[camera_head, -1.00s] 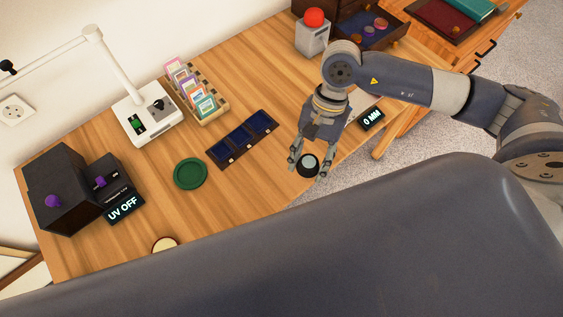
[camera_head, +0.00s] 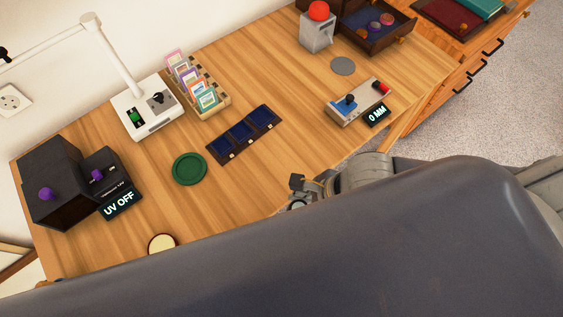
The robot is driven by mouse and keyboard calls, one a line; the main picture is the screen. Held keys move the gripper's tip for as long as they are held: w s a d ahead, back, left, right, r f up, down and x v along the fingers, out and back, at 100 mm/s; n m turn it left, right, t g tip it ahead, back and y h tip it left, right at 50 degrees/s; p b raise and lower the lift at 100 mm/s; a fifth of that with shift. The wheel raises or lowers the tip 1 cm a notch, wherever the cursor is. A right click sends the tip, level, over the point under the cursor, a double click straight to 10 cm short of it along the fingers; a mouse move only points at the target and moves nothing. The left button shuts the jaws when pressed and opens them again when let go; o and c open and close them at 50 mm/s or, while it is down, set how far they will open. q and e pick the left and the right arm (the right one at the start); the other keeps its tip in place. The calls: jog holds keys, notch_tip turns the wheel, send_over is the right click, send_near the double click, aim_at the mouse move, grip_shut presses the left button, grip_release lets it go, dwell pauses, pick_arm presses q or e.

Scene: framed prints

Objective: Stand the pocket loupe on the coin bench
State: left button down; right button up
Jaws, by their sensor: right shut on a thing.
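The pocket loupe (camera_head: 298,206) shows only as a small pale lens with a dark rim at the near edge of the wooden bench. My right gripper (camera_head: 297,194) is shut on it. My own grey body hides most of this gripper and the lower part of the loupe. I cannot tell whether the loupe touches anything below. The wooden bench top (camera_head: 230,195), which I take as the coin bench, spreads across the view. My left gripper is not in view.
A green round mat (camera_head: 189,168) and a blue compartment tray (camera_head: 244,135) lie mid-bench. A gauge (camera_head: 358,102) reading 0 MM, a grey disc (camera_head: 343,66) and a red-topped box (camera_head: 317,34) stand right. A black UV box (camera_head: 58,185) stands left. Bare wood lies between.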

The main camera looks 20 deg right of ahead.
jog(key=w+b, duration=0.3)
jog(key=w+f+b, duration=0.1)
jog(key=w+b, duration=0.2)
jog(key=shift+w+d+f, duration=0.15)
jog(key=shift+w+d, duration=0.05)
jog(key=shift+w, duration=0.1)
jog(key=w, duration=0.2)
jog(key=w+p, duration=0.1)
jog(key=w, duration=0.2)
jog(key=w+p, duration=0.1)
jog(key=w, duration=0.1)
jog(key=shift+w+d, duration=0.25)
jog(key=shift+w, duration=0.15)
jog(key=shift+w+f, duration=0.1)
jog(key=shift+w, duration=0.4)
notch_tip(320, 180, down, 3)
jog(key=shift+r+p, duration=0.1)
jog(key=shift+p, duration=0.3)
jog(key=shift+f, duration=0.3)
jog(key=shift+f, duration=0.1)
jog(key=o, duration=1.1)
jog(key=shift+c, duration=0.2)
